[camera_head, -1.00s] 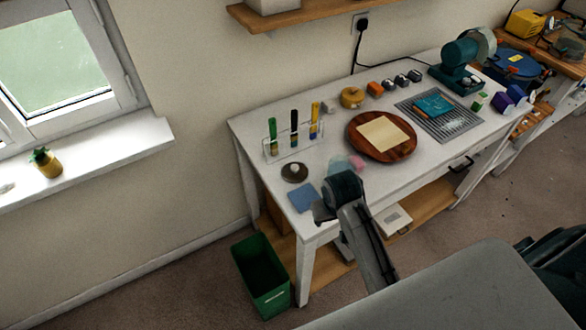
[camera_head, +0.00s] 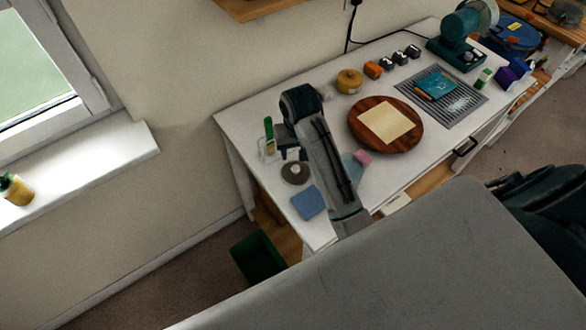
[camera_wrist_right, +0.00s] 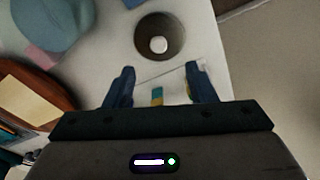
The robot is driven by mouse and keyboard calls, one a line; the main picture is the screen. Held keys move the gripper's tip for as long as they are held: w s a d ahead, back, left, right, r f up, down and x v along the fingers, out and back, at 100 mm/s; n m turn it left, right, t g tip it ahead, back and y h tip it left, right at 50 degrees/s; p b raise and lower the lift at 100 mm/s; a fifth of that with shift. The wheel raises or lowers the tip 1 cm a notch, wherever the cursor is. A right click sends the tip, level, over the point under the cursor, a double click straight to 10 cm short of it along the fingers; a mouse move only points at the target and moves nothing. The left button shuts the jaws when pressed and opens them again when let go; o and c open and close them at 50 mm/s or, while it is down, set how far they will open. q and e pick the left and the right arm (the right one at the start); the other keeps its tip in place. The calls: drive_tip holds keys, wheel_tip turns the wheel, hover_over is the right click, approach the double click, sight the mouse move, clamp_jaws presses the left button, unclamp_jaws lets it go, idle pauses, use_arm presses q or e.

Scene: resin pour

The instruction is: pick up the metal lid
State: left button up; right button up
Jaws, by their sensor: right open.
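The metal lid (camera_head: 296,172) is a round, dark grey-brown disc with a pale knob, lying flat near the left end of the white table. In the right wrist view the lid (camera_wrist_right: 174,45) lies just beyond the fingertips, with its white knob near its middle. My right gripper (camera_wrist_right: 160,74) is open, with nothing between its fingers, and is apart from the lid in that picture. In the head view my right gripper (camera_head: 290,146) is over the table just behind the lid. My left gripper is not in view.
A blue square (camera_head: 309,202) lies in front of the lid. A round wooden board (camera_head: 412,143) with a pale sheet (camera_head: 385,122) is to the right. A green bin (camera_head: 257,260) stands below the table's left end.

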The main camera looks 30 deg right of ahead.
sight(296, 167)
drive_tip(key=f+b, duration=0.1)
drive_tip(key=f, duration=0.2)
drive_tip(key=shift+s+f, duration=0.2)
drive_tip(key=f, duration=0.1)
drive_tip(key=w+f+p, duration=0.1)
drive_tip(key=f+p, duration=0.1)
drive_tip(key=shift+w+d+f, duration=0.2)
drive_tip(key=shift+d+f, duration=0.05)
drive_tip(key=shift+d, duration=0.05)
wheel_tip(296, 167, down, 2)
drive_tip(key=shift+p, duration=0.45)
drive_tip(key=shift+w+f, duration=0.15)
drive_tip(key=shift+f, duration=0.15)
drive_tip(key=c, duration=1.1)
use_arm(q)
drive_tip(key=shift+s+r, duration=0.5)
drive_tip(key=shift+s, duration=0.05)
use_arm(e)
drive_tip(key=shift+r, duration=0.15)
